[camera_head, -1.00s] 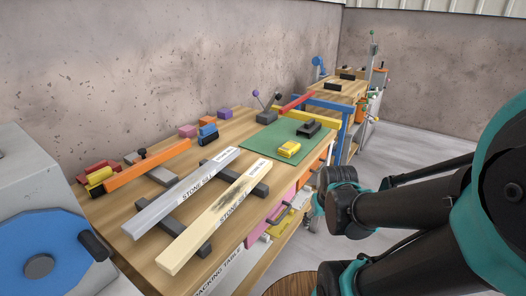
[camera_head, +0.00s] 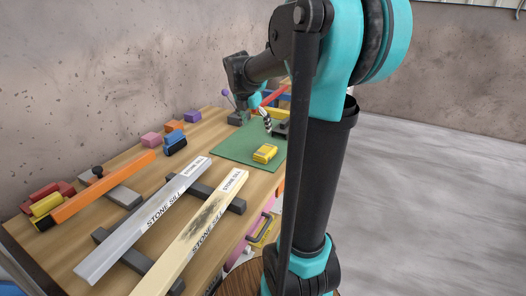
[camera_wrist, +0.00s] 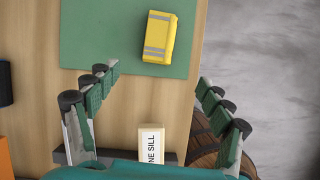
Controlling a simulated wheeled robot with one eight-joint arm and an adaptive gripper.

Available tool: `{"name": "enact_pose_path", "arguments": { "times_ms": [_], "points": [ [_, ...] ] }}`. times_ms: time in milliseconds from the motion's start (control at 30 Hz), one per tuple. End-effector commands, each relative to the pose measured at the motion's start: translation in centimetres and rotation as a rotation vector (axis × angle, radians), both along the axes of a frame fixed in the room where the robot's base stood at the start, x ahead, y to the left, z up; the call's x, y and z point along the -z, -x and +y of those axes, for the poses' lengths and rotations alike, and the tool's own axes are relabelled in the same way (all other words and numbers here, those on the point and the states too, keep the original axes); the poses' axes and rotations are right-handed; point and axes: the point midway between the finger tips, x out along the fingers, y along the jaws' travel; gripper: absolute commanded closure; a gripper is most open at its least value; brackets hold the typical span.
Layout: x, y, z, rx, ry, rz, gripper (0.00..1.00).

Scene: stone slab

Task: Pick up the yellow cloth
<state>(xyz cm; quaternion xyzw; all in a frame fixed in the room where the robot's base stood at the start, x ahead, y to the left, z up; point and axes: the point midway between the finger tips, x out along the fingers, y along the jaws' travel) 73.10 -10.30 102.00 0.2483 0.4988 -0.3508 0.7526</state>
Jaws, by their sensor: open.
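The yellow cloth (camera_head: 265,153) is a folded block on the green mat (camera_head: 233,147), near the mat's front edge. In the wrist view the cloth (camera_wrist: 160,37) shows grey stripes and lies near the top, ahead of my fingertips. My gripper (camera_head: 267,122) is above the mat, apart from the cloth. In the wrist view my gripper (camera_wrist: 157,82) has its fingers spread wide, with nothing between them.
A grey stone sill (camera_head: 150,215) and a cream stone sill (camera_head: 200,225) lie on dark supports on the wooden table. Several coloured blocks stand along the wall. Open floor lies right of the table.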

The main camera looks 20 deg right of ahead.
Motion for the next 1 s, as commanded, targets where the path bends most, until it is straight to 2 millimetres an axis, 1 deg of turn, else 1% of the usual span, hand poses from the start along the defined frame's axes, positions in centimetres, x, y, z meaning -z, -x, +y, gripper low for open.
{"name": "enact_pose_path", "arguments": {
  "times_ms": [67,167,500,700,1000],
  "points": [
    [-0.1,-0.4,-0.1,-0.031,0.013,0.011,0.2],
    [0.6,-0.7,-0.5,-0.044,0.02,0.017,0.2],
    [6.7,-2.4,-2.4,-0.043,0.019,0.017,0.2],
    [9.8,-3.2,-3.3,-0.044,0.019,0.016,0.2],
    [11.7,-3.8,-4.0,-0.042,0.018,0.016,0.2]
  ]
}}
